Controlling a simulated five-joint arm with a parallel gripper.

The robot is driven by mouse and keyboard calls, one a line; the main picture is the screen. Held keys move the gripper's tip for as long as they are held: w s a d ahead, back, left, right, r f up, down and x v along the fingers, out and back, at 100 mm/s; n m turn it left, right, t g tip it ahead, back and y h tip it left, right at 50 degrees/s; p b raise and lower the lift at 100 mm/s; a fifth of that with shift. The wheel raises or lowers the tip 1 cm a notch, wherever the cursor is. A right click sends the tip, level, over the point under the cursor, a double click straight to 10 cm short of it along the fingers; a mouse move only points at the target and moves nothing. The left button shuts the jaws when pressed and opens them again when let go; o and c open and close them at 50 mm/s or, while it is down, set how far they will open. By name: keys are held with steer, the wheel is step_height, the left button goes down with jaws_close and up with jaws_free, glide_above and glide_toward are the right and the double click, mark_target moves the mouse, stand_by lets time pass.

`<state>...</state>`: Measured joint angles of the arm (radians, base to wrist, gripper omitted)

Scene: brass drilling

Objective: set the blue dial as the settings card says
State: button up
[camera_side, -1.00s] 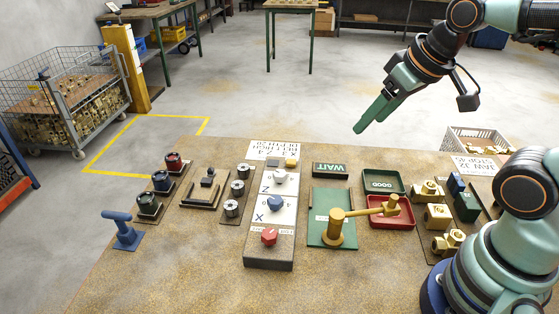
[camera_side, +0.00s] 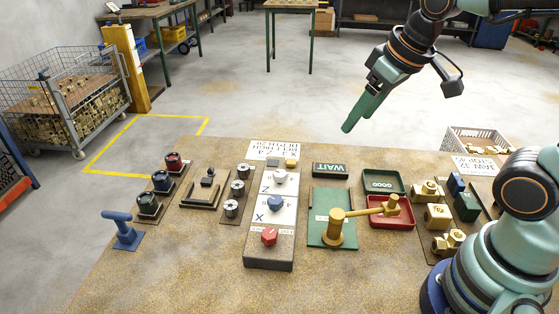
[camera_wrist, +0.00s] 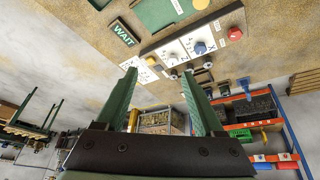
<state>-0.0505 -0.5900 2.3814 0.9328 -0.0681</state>
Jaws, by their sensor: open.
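The blue dial (camera_side: 275,203) sits on the white face of the control box (camera_side: 268,257), between a white knob (camera_side: 280,177) and a red knob (camera_side: 269,236). The blue dial also shows in the wrist view (camera_wrist: 200,48). The settings card (camera_side: 274,150) lies behind the box; its print is upside down and appears to include X and Z settings, too small to read surely. My gripper (camera_side: 350,127) is raised high above the bench, right of the box and apart from it. In the wrist view its green fingers (camera_wrist: 165,90) are open and empty.
Green (camera_side: 383,181) and red trays (camera_side: 391,218) and brass fittings lie farther right. Collets (camera_side: 231,208) and coloured cups (camera_side: 162,181) stand left.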

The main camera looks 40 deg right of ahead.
steer(key=w+a+f+n+g, duration=0.2)
steer(key=w+a+n+g, duration=0.15)
steer(key=w+a, duration=0.25)
steer(key=n+g, duration=0.1)
steer(key=n, duration=0.3)
glide_toward(275, 200)
step_height(275, 200, down, 9)
steer(key=shift+w+r, duration=0.15)
steer(key=shift+r, duration=0.05)
jaws_close()
